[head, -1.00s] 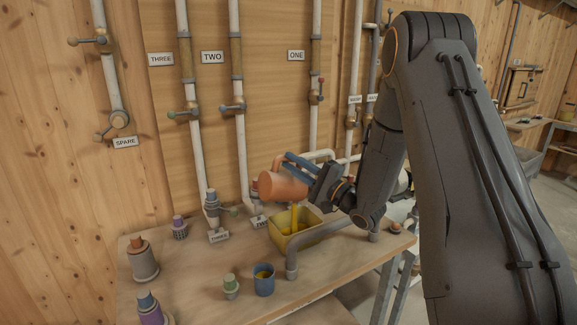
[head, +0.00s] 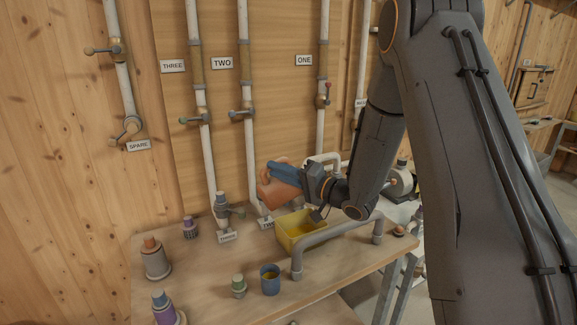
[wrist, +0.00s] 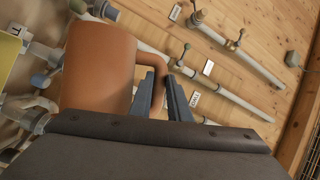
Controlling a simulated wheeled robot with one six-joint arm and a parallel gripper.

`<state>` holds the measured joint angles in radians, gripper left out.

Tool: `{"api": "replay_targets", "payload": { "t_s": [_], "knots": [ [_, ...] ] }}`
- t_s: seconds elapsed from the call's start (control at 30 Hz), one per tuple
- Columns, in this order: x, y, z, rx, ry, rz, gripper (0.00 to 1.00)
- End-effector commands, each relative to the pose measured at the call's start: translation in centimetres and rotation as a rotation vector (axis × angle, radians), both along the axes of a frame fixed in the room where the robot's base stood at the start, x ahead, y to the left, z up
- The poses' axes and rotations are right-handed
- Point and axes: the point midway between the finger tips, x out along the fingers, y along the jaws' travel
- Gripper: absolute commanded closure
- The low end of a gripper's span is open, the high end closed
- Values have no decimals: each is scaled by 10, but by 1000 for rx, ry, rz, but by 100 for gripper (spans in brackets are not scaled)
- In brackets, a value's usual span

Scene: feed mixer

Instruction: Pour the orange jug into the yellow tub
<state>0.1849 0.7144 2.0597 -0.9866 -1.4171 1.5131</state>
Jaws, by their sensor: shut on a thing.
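The orange jug (head: 268,190) is tilted in the air above the back left of the yellow tub (head: 287,239). My gripper (head: 284,170) is shut on the jug's handle. The wrist view shows the jug's body (wrist: 97,70) and its handle between the blue fingers (wrist: 162,98). The tub stands on the bench with yellow stuff inside, and a pipe crosses in front of it. No stream shows between jug and tub. The jug's inside is hidden. A yellow edge, likely the tub, shows at the left of the wrist view (wrist: 8,48).
A grey bent pipe (head: 335,232) rises from the bench right by the tub. Several capped fittings line the left side. Vertical pipes with valves run up the wall behind.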

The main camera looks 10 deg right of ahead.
Motion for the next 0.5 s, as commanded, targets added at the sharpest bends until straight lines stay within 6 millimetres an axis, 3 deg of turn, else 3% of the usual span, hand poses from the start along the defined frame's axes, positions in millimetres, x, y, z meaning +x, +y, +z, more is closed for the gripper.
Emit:
{"api": "replay_targets", "payload": {
  "t_s": [0.27, 0.5],
  "knots": [
    [0, 1, 0, -11, -5, 0, 100],
    [-7, 20, 1, -269, -102, 2, 100]
  ]
}}
